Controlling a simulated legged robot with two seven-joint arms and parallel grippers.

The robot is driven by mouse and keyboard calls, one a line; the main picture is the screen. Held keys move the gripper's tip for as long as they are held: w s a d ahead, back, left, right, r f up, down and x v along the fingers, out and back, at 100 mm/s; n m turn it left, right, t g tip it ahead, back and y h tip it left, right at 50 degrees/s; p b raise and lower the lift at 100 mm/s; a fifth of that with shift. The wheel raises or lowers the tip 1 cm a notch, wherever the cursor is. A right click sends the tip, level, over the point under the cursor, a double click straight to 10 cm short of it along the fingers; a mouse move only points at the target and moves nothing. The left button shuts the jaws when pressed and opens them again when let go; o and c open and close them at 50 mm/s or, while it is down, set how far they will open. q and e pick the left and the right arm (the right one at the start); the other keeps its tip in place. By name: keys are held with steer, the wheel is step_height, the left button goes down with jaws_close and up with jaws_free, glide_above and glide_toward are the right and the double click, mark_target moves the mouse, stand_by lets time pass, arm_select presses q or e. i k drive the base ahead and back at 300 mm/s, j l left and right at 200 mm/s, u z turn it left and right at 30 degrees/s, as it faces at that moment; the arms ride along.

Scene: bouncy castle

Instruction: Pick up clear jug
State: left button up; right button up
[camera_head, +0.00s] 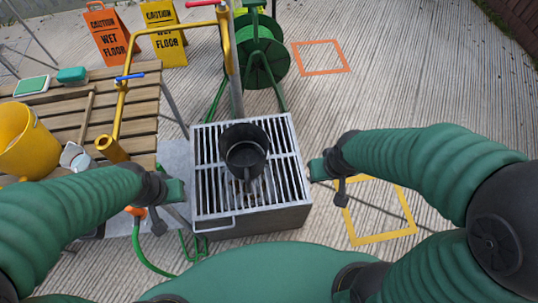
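A dark, round, open-topped jug or pot (245,152) stands upright on the slatted top of a grey metal box (208,215). My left gripper (178,190) is just off the left side of the box, apart from the jug. My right gripper (318,169) is by the right edge of the box, also apart from the jug. Both grippers are small and seen from above, and their finger gaps are not clear. Nothing shows held in either.
A wooden slatted table (70,112) at left holds a yellow bucket (27,140), a brush and green items. A green hose reel (262,57) and caution signs (163,32) are farther back. Floor at right is open, with a yellow square (381,238).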

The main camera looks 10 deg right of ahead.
mark_target(75, 159)
steer(key=u, duration=1.45)
